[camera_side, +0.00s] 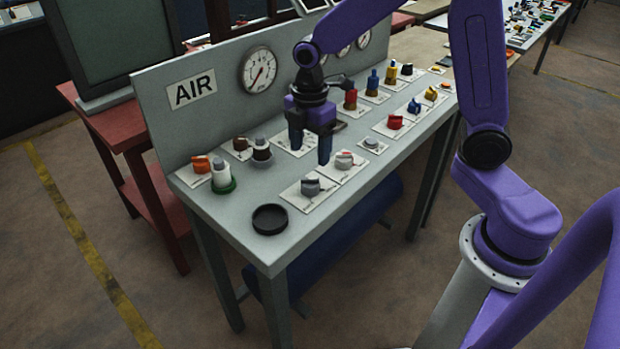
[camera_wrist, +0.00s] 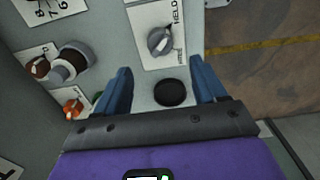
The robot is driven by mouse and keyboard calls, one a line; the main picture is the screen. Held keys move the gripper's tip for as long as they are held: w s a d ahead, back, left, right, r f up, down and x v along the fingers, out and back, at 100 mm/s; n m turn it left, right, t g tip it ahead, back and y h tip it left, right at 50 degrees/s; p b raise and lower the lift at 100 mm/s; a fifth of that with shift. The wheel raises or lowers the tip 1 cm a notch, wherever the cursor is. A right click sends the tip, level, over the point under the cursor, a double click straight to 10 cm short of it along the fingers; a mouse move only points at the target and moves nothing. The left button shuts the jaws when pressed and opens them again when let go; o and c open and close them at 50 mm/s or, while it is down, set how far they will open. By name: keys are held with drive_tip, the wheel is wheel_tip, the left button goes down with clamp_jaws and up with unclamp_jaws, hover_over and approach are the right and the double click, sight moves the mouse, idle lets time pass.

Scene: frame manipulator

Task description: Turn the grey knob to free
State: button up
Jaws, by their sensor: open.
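The grey knob (camera_side: 311,187) sits on a white label plate near the front edge of the bench. It also shows in the wrist view (camera_wrist: 160,41), where its plate reads "HELD" on one side. Smaller lettering by the knob is too blurred to read, and I cannot tell its exact setting. My gripper (camera_side: 310,155) points down above the bench, behind the knob in the side view. Its two blue fingers (camera_wrist: 161,66) are apart with nothing held between them. The knob lies beyond the fingertips in the wrist view, untouched.
A black round dish (camera_side: 270,219) lies near the bench corner. The AIR panel (camera_side: 191,89) rises behind.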

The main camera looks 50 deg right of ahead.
sight(310, 178)
wheel_tip(310, 178, down, 9)
drive_tip(key=shift+f, duration=0.2)
idle(0.3)
drive_tip(key=c, duration=1.1)
